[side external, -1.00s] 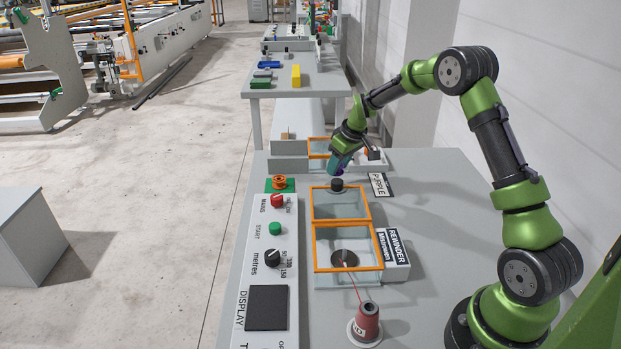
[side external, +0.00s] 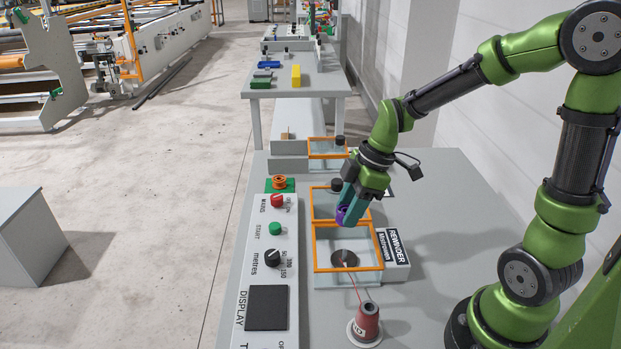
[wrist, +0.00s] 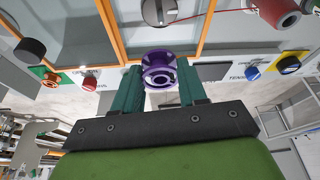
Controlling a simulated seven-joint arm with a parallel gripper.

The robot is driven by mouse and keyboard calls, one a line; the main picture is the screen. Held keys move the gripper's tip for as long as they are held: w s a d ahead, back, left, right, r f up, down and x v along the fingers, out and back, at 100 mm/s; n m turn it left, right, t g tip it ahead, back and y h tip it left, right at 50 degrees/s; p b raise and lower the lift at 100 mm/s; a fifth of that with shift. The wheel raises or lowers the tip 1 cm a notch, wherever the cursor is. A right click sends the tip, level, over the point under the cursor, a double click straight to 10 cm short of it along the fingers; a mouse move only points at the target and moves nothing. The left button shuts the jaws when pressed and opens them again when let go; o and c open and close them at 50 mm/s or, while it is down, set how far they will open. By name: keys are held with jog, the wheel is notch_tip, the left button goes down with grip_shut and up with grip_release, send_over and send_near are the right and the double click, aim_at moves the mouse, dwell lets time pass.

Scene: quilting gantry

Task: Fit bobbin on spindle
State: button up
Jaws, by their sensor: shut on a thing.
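My gripper (side external: 348,212) is shut on a purple bobbin (side external: 343,216), with its teal fingers on either side. In the wrist view the bobbin (wrist: 159,70) sits between the fingertips, its round open end showing. The gripper is above the orange-framed clear boxes, near the bar between the middle and front ones. A dark round disc with a small pale centre (side external: 344,259), seemingly the spindle, lies inside the front box (side external: 320,270). The bobbin is apart from it. The spindle also shows at the top of the wrist view (wrist: 158,12).
A red thread cone (side external: 368,321) stands in front, its thread running to the disc. A control panel (side external: 246,277) with buttons and a knob lies left. The rewinder label (side external: 396,247) is right.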

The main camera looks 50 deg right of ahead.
jog(key=shift+s+a+f+n, duration=0.15)
jog(key=shift+s+f+n, duration=0.15)
jog(key=shift+s, duration=0.1)
jog(key=shift+n, duration=0.3)
send_over(347, 258)
jog(key=shift+f, duration=2.85)
jog(key=shift+f, duration=2.05)
jog(key=o, duration=1.2)
jog(key=shift+o, duration=0.2)
jog(key=v, duration=1.7)
jog(key=shift+w+d, duration=0.2)
jog(key=shift+w, duration=0.1)
